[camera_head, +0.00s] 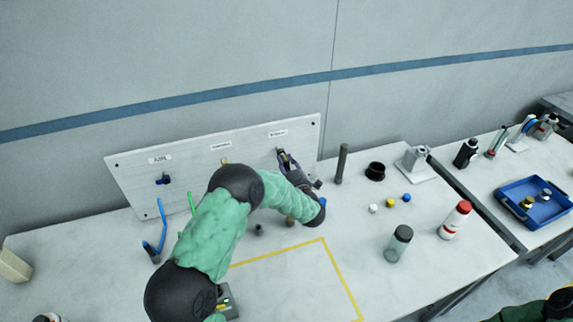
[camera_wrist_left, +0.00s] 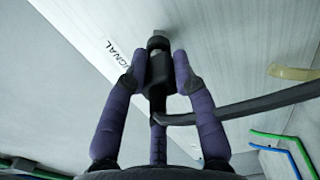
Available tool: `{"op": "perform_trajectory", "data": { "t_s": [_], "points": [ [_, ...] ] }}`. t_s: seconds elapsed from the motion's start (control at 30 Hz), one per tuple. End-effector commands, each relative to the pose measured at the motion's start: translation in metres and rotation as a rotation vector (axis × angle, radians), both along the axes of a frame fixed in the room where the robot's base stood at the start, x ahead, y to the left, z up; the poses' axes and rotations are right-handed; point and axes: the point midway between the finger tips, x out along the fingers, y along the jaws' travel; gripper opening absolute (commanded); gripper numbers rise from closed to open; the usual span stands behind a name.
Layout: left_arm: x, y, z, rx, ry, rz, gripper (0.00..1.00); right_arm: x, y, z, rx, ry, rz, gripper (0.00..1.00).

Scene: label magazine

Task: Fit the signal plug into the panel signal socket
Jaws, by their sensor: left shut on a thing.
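The white panel (camera_head: 132,180) leans at the back of the table and carries several labels. My left gripper (camera_head: 285,158) is at its right end, under the right label. In the left wrist view my left gripper (camera_wrist_left: 161,75) is shut on the black signal plug (camera_wrist_left: 158,72), and a dark cable (camera_wrist_left: 250,106) runs off to the right. The plug points at the panel beside the printed word SIGNAL (camera_wrist_left: 117,50). A small grey part, seemingly the signal socket (camera_wrist_left: 158,34), shows at the plug's tip. I cannot tell how far the plug is in. My right gripper is out of view.
A blue part (camera_head: 163,180) and a yellowish part (camera_head: 224,161) sit on the panel. Blue (camera_head: 162,225) and green (camera_head: 191,203) cables stand before it. A dark post (camera_head: 341,163), a black cup (camera_head: 375,171) and bottles (camera_head: 398,243) stand to the right. The yellow-outlined area (camera_head: 290,280) looks mostly clear.

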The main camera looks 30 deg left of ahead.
Motion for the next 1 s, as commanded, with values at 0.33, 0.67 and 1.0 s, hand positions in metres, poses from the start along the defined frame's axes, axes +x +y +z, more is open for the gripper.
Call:
{"op": "perform_trajectory", "data": {
  "t_s": [0.33, 0.67, 1.0],
  "points": [
    [0.005, 0.006, 0.0, 0.001, -0.001, 0.0, 0.0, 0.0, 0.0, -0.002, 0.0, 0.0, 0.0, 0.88],
    [0.01, 0.011, 0.0, 0.002, -0.001, 0.0, 0.0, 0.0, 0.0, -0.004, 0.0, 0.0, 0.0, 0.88],
    [0.012, 0.014, 0.001, 0.001, -0.002, 0.0, 0.55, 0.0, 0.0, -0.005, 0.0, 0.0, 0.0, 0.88]
  ]
}}
